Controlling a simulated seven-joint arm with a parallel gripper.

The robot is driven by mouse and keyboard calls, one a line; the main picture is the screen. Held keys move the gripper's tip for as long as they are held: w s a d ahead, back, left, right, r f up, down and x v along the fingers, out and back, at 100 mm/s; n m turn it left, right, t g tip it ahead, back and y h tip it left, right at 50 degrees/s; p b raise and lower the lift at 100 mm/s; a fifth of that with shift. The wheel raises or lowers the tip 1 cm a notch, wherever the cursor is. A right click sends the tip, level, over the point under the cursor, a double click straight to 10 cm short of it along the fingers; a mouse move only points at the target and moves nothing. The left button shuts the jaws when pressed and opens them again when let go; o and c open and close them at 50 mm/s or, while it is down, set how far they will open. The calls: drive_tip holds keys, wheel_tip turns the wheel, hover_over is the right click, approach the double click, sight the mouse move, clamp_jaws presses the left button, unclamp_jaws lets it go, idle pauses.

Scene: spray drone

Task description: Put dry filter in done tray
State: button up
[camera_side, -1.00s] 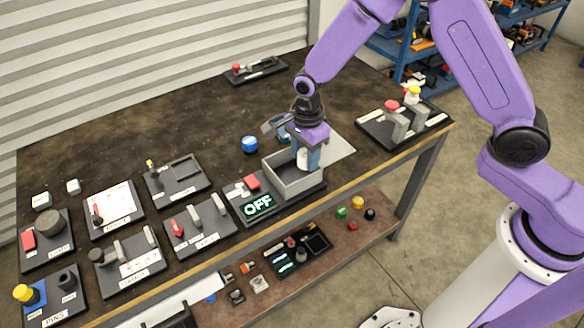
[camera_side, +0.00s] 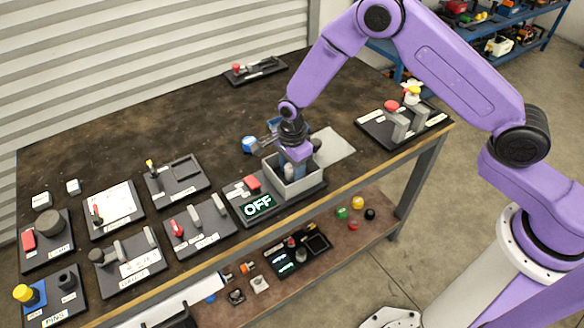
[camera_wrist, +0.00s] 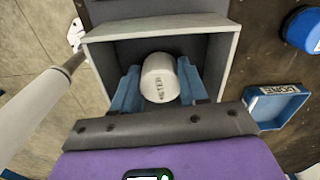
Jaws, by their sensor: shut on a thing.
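The filter is a white cylinder with dark lettering (camera_wrist: 160,78), seen in the wrist view. My gripper (camera_wrist: 158,88) has its two blue fingers shut on it, one on each side. The gripper and filter are inside the open grey box (camera_wrist: 222,62), between its walls. In the side view the gripper (camera_side: 290,170) reaches down into the grey box (camera_side: 305,184), and the walls hide most of the fingertips. The blue tray labelled DONE (camera_wrist: 272,106) is to the right of the box in the wrist view, and it looks empty.
A blue round cap (camera_wrist: 302,30) stands near the done tray; it also shows in the side view (camera_side: 249,145). An OFF display (camera_side: 258,205) and a red button (camera_side: 252,182) sit beside the box. Several switch panels fill the table's left.

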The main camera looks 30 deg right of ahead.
sight(291, 168)
drive_tip(key=shift+f, duration=0.15)
drive_tip(key=o, duration=1.1)
drive_tip(key=shift+o, duration=0.2)
wheel_tip(291, 168, up, 17)
drive_tip(key=shift+a, duration=0.25)
drive_tip(key=shift+r, duration=0.2)
